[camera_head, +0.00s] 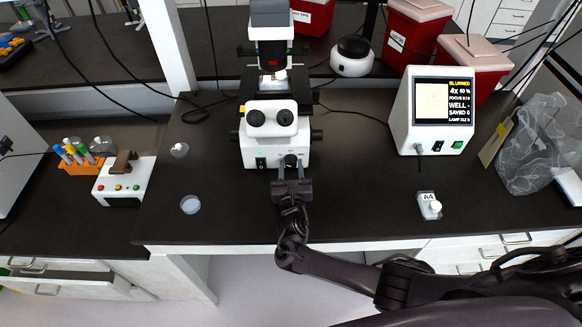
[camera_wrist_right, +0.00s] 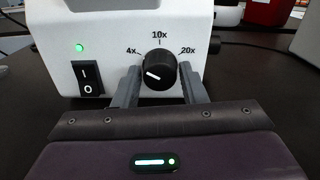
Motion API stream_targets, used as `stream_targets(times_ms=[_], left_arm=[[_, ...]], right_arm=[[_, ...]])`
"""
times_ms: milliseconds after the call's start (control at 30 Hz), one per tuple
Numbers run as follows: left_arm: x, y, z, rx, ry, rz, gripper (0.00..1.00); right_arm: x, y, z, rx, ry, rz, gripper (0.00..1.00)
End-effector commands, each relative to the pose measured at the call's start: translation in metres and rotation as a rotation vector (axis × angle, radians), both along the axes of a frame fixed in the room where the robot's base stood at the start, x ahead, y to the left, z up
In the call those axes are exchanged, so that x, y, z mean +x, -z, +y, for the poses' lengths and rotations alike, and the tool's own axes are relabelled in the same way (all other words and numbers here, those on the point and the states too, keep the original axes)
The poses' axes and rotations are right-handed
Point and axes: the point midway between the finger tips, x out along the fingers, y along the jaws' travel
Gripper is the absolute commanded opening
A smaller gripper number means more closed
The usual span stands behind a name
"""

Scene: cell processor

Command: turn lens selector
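The lens selector is a black round knob (camera_wrist_right: 160,70) on the white front of the microscope base, with 4x, 10x and 20x labels around it. Its white mark points left, on the side of the 4x label. In the head view the knob (camera_head: 291,160) is at the lower right of the microscope (camera_head: 262,148). My right gripper (camera_wrist_right: 160,88) is open, one grey finger on each side of the knob, with small gaps showing; contact cannot be seen. It also shows in the head view (camera_head: 291,180). My left gripper is not in view.
A black rocker switch (camera_wrist_right: 87,78) and a lit green light are left of the knob. A monitor (camera_head: 432,112) at right reads BLURRED and 4x. A small A4 labelled dish (camera_head: 429,207) and a clear round dish (camera_head: 190,204) lie on the dark bench.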

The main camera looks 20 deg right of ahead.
Motion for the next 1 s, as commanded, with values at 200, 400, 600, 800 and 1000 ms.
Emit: stream_targets(times_ms=[200,400,600,800,1000], left_arm=[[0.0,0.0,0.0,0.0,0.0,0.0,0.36],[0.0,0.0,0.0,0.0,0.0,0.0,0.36],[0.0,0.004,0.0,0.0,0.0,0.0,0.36],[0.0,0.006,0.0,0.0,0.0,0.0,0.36],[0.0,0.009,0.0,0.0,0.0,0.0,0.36]], right_arm=[[0.0,-0.001,0.0,0.001,0.0,-0.002,0.54],[-0.001,-0.001,0.0,0.001,0.0,-0.003,0.54],[-0.019,0.001,0.006,0.001,-0.002,-0.003,0.54],[-0.053,0.001,0.015,0.003,-0.002,-0.001,0.54],[-0.072,0.0,0.021,0.001,0.0,-0.002,0.54]])
